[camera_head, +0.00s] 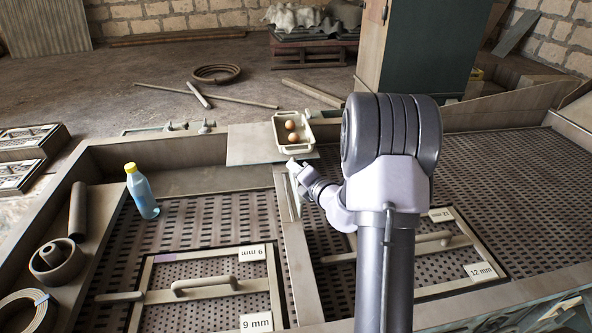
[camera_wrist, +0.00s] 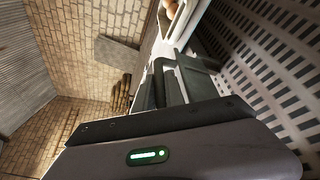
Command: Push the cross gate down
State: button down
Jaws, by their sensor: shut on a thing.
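The cross gate (camera_head: 294,199) appears to be the pale upright strip at the far end of the divider between the two perforated screens. My gripper (camera_head: 295,166) is at its top, just in front of the white tray. In the wrist view, my gripper (camera_wrist: 172,68) has its dark jaws closed around a pale piece, which I take to be the gate's upper part. The jaws and my wrist hide much of the gate, and I cannot tell how far down it sits.
A blue bottle (camera_head: 142,190) with a yellow cap stands at left. Framed screens with handles (camera_head: 205,284) lie in both bays. My arm covers part of the right bay.

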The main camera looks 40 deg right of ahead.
aim_at(296, 186)
dwell(0.8)
notch_tip(296, 186, down, 6)
jog(key=b, duration=0.3)
jog(key=shift+r, duration=0.1)
jog(key=c, duration=1.7)
grip_release()
jog(key=shift+s, duration=0.1)
jog(key=p+v, duration=0.1)
jog(key=v, duration=1.6)
jog(key=shift+s, duration=0.15)
jog(key=shift+r, duration=0.15)
